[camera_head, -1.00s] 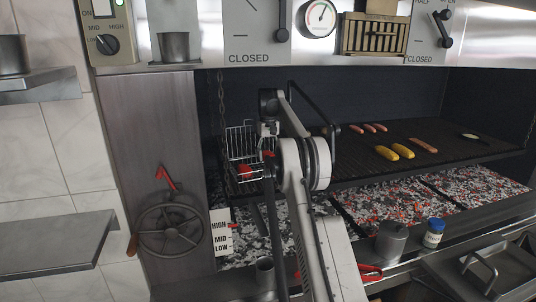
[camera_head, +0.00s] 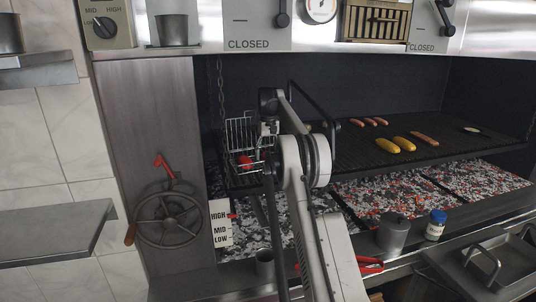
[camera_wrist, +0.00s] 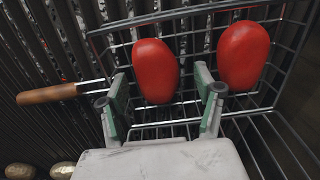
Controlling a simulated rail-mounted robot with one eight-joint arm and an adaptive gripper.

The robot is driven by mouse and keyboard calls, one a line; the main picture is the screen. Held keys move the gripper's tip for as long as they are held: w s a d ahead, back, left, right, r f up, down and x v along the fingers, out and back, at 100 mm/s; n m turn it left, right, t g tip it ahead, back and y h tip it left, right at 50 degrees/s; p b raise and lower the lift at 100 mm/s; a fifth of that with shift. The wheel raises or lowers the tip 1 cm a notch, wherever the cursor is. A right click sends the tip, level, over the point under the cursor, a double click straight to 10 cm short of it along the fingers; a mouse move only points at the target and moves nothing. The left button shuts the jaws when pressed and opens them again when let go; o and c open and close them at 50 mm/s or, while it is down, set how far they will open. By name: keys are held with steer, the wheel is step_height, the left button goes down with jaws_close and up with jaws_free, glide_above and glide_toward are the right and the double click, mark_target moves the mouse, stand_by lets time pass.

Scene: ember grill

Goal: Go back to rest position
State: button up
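My gripper (camera_wrist: 160,95) is open in the wrist view. Its two green-edged fingers stand apart with nothing held between them. Beyond them is a wire basket (camera_wrist: 275,95) with a wooden handle (camera_wrist: 47,94). Two red tomatoes lie in it, one (camera_wrist: 155,70) ahead between the finger lines and one (camera_wrist: 243,55) to the right. In the head view the basket (camera_head: 238,133) is at the left end of the grill, beside my arm, with red showing inside. My gripper is mostly hidden by the arm there.
Yellow items (camera_head: 396,144) and sausages (camera_head: 424,138) lie on the grill grate (camera_head: 360,158), right of my arm. A metal cup (camera_head: 392,234) and a blue-capped jar (camera_head: 436,225) stand on the front ledge. A handwheel (camera_head: 168,219) is on the left panel. A shelf (camera_head: 50,232) juts out at left.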

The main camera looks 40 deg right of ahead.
stand_by(0.4)
step_height(320, 180, up, 9)
steer(key=p, duration=0.7)
steer(key=shift+p, duration=0.3)
steer(key=shift+f, duration=0.1)
